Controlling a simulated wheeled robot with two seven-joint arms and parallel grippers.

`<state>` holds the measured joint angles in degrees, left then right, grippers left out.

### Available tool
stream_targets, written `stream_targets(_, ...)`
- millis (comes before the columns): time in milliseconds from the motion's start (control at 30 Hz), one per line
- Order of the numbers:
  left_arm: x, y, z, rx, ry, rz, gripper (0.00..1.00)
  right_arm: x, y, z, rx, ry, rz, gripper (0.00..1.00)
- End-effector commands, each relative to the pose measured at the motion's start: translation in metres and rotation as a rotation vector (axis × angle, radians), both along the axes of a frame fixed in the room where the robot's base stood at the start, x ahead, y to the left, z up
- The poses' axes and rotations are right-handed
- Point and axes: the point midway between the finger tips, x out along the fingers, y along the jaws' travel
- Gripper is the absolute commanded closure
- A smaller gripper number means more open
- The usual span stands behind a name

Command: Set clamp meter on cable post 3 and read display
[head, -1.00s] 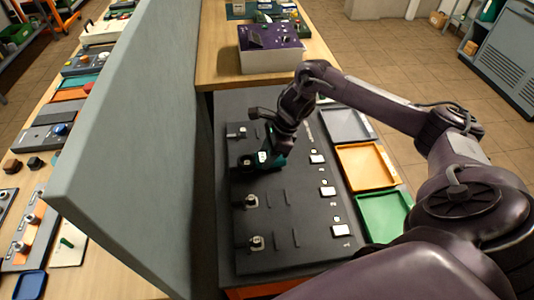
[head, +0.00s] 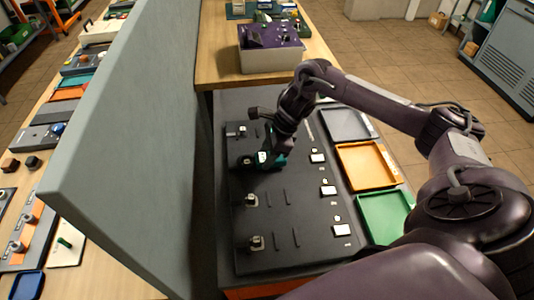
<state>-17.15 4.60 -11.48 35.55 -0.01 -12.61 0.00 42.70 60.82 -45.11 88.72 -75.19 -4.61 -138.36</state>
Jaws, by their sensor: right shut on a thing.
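My right gripper (head: 274,148) is shut on the teal clamp meter (head: 279,161) and holds it low over the dark board (head: 275,225). The meter's dark jaw end points left, at the second cable post from the back (head: 246,161). I cannot tell whether the jaw goes around that post or only lies beside it. Other posts stand at the back (head: 241,130), third from the back (head: 250,200) and at the front (head: 256,242). The meter's display is too small to read, and the gripper fingers are partly hidden. My left gripper is not in view.
A tall grey partition (head: 135,120) rises left of the board. Grey (head: 347,124), orange (head: 366,166) and green (head: 385,215) trays line its right side. Small white plates (head: 328,191) sit on the board's right. A purple-topped box (head: 272,58) stands on the wooden table behind.

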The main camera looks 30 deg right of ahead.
Motion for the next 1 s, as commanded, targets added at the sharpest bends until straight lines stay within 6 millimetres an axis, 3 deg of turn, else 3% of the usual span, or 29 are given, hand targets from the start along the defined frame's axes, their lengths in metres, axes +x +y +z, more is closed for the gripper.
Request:
stream_targets(133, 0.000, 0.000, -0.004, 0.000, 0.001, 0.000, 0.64, 0.001, 0.000, -0.003, 0.000, -0.001, 0.000, 0.88)
stream_targets(167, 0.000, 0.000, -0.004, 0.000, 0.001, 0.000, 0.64, 0.001, 0.000, -0.003, 0.000, -0.002, -0.001, 0.57)
stream_targets(233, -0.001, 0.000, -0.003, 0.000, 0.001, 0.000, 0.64, 0.001, 0.000, -0.002, 0.000, -0.001, 0.000, 0.50)
stream_targets(533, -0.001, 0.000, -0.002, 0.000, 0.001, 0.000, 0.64, 0.000, -0.001, -0.001, -0.001, 0.000, 0.000, 0.50)
stream_targets(1000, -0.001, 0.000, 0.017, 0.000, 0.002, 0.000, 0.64, -0.006, -0.013, 0.034, -0.001, -0.002, -0.001, 0.50)
